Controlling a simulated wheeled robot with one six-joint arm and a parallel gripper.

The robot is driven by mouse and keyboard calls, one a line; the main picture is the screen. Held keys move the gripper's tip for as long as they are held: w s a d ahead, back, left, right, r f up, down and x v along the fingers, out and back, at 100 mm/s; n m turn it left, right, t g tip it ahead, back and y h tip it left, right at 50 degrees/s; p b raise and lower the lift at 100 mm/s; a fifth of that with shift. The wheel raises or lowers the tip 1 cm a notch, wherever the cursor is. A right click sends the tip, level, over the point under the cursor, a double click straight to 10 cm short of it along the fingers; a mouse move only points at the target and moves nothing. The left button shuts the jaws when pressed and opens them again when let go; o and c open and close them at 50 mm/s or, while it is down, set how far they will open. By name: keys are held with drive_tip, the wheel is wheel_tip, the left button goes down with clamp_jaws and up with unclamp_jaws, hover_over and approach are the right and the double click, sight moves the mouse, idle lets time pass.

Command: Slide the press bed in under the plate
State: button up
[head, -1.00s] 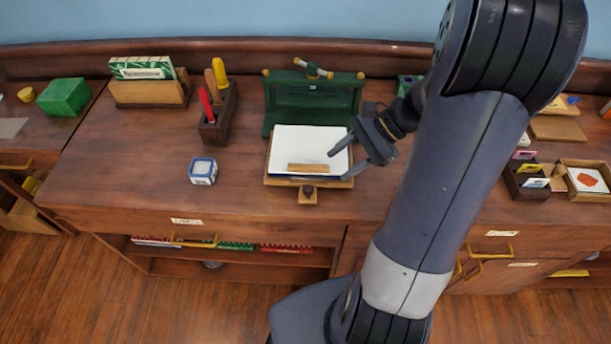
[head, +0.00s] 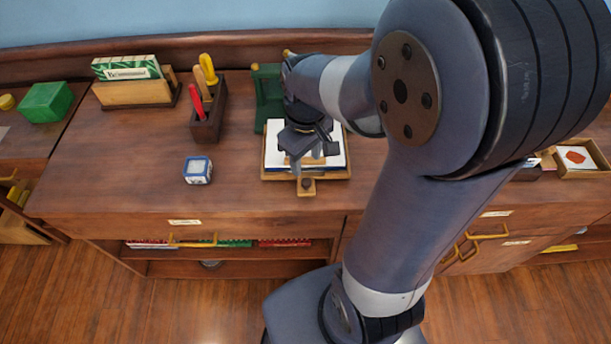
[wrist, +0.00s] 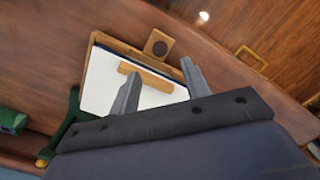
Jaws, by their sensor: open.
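The press bed (head: 266,175) is a shallow wooden tray on the cabinet top, out in front of the green press frame (head: 268,98). A white sheet (head: 274,150) and a small wooden bar lie on it. A wooden tab with a dark round knob (head: 306,184) sticks out from its front edge. My gripper (head: 312,160) is open and empty above the bed, its fingers pointing toward the front edge. In the wrist view my fingertips (wrist: 162,68) show over the bed, near the bar (wrist: 145,77) and short of the knob (wrist: 158,46). My arm hides the plate and most of the press.
A blue-and-white cube (head: 198,170) stands left of the bed. Behind it are a tool holder (head: 208,120) with red, wooden and yellow handles and a wooden card rack (head: 135,93). The cabinet top between cube and bed is clear.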

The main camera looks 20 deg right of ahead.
sight(306, 181)
wheel_tip(306, 181, down, 8)
drive_tip(key=shift+r, duration=0.1)
idle(0.4)
clamp_jaws()
idle(0.4)
